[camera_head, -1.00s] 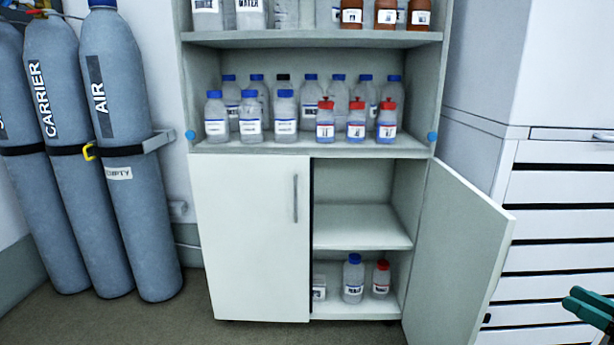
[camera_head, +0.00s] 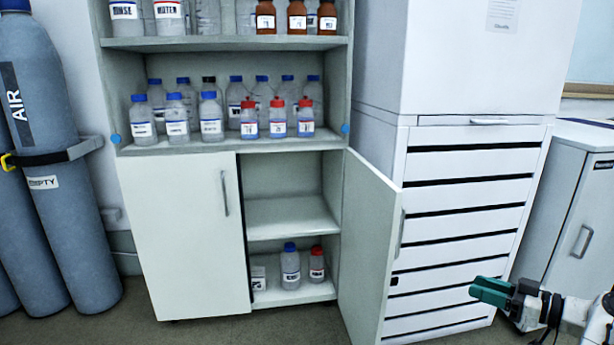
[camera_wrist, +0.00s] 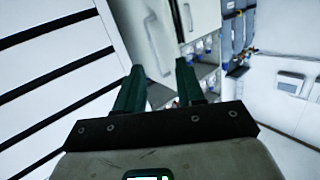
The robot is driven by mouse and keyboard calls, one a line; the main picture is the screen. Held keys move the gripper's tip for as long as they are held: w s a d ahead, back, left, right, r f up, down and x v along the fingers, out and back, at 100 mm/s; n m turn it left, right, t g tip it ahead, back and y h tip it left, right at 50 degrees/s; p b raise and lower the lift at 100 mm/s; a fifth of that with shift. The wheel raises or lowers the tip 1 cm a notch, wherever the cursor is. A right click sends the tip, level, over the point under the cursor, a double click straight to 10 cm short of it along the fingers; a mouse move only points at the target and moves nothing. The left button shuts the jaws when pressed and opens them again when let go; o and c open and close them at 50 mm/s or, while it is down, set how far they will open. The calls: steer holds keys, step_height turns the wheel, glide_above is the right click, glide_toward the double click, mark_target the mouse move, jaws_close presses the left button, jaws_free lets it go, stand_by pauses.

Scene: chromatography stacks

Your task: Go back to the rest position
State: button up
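My gripper (camera_head: 492,290) is at the lower right of the head view, in front of the white drawer unit and clear of the shelf cabinet. In the wrist view its two green fingers (camera_wrist: 160,88) stand apart with nothing between them. The cabinet (camera_head: 240,146) has its right door (camera_head: 368,245) swung open and its left door (camera_head: 185,235) closed. A blue-capped bottle (camera_head: 290,268) and a red-capped bottle (camera_head: 317,265) stand on its bottom shelf.
The drawer unit (camera_head: 460,200) stands right of the cabinet, and a grey cabinet (camera_head: 570,225) is farther right. Gas cylinders (camera_head: 55,170) stand at the left. Several bottles (camera_head: 212,117) fill the upper shelves. The open door juts into the floor space.

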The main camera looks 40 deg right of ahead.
steer(key=w+a+f+g+y, duration=0.2)
steer(key=w+a+f+g, duration=0.2)
steer(key=a+f, duration=0.5)
steer(key=w+a+f+g+y, duration=0.1)
steer(key=w+a+f+g, duration=0.5)
steer(key=a, duration=0.6)
steer(key=s+a+f+g+h, duration=0.25)
steer(key=s+a, duration=0.35)
steer(key=a, duration=0.3)
steer(key=s+a+f+g+h, duration=0.1)
steer(key=s+a+f+g, duration=0.25)
steer(key=s+a, duration=0.5)
step_height(320, 180, up, 34)
steer(key=w+p, duration=0.2)
steer(key=p, duration=3.2)
steer(key=shift+a, duration=0.45)
